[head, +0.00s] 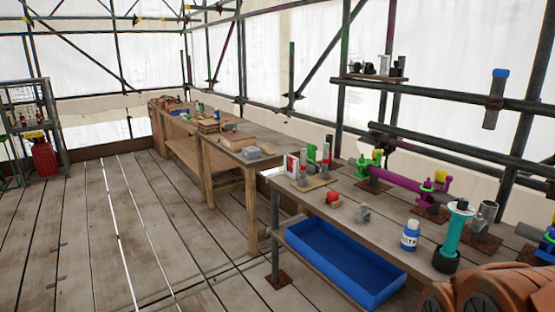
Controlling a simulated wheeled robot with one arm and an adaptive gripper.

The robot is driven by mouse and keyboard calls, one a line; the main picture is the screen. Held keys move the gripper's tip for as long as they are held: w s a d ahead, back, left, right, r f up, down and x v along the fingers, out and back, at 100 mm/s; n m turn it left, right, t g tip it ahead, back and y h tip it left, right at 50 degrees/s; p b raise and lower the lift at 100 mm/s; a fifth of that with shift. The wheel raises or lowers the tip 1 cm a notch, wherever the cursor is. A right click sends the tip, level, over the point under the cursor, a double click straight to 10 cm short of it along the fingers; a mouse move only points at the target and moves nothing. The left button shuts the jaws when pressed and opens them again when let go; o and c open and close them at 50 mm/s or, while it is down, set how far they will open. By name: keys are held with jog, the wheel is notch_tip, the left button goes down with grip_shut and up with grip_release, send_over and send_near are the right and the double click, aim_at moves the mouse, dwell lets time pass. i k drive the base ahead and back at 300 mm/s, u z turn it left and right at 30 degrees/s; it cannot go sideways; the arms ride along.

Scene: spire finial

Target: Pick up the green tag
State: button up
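I cannot make out for certain which thing is the green tag. Several small green pieces show in the head view. A bright green piece (364,165) sits near the left end of a purple pipe (396,184) on the near bench. A green band (427,187) is around the pipe's right end. A small green and yellow item (548,238) is at the right edge, partly cut off. An orange-brown segmented part at the bottom right looks like my arm. My gripper is not seen, so its state is hidden.
The near bench (318,212) holds a red item (332,197), a blue and white bottle (410,235) and a teal cylinder (456,232). Scaffold poles run behind. The plank floor at left is clear.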

aim_at(311, 154)
jog(key=i, duration=1.2)
jog(key=u, duration=0.8)
jog(key=i, duration=1.9)
jog(key=u, duration=0.8)
